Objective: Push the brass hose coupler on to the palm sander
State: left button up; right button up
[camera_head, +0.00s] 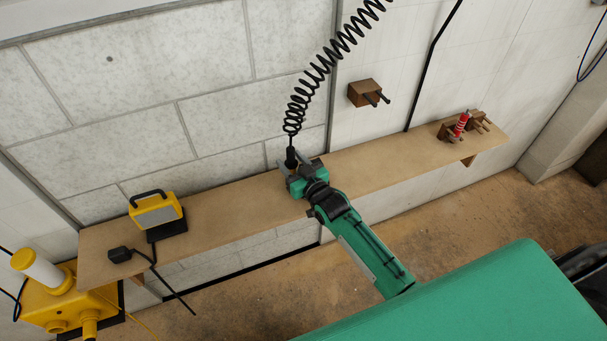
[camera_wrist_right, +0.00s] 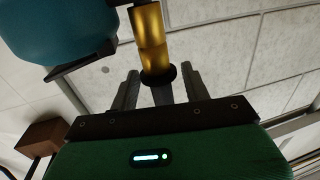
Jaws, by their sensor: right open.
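The brass hose coupler (camera_wrist_right: 152,40) shows in the right wrist view, with a black collar at its lower end. My right gripper (camera_wrist_right: 158,88) is open, its fingers standing apart on both sides of the collar and the dark hose end. The palm sander, a teal rounded body (camera_wrist_right: 55,30) with a flat dark plate, is at the upper left there. The coupler's far end runs out of the top edge, so I cannot tell whether it is seated. In the head view my right gripper (camera_head: 291,172) is over the shelf at the black hose end (camera_head: 291,157). My left gripper is not in view.
The coiled black hose (camera_head: 312,78) hangs from above. The wooden shelf (camera_head: 225,205) runs along the wall. A yellow work lamp (camera_head: 155,213) stands left; a wooden holder with a red item (camera_head: 461,124) stands right. A wooden block with pegs (camera_head: 366,93) is on the wall.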

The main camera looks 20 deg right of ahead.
jog(key=b+v, duration=0.2)
jog(key=v, duration=1.1)
jog(key=shift+s, duration=0.1)
